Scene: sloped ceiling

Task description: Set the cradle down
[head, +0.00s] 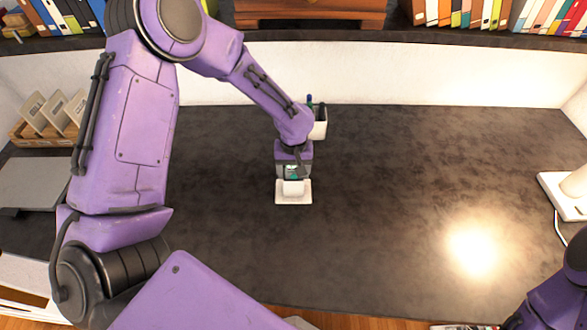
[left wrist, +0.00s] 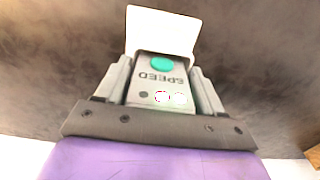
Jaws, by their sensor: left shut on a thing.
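The cradle (head: 293,198) shows in the head view as a small white base with a raised block, at the centre-left of the dark desk. In the left wrist view, a white plate (left wrist: 162,32) shows beyond a grey body with a teal button and the word SPEED (left wrist: 160,82). My left gripper (head: 292,174) points down and is shut on this piece, with a finger on each side in the left wrist view (left wrist: 163,85). The base is at or just above the desk; I cannot tell if it touches. My right gripper is out of view.
A white pen cup (head: 319,130) stands close behind my left gripper. A wooden rack (head: 45,138) and a grey flat item (head: 38,183) are at the left. A white lamp base (head: 562,200) is at the right. The dark desk (head: 420,180) is clear between.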

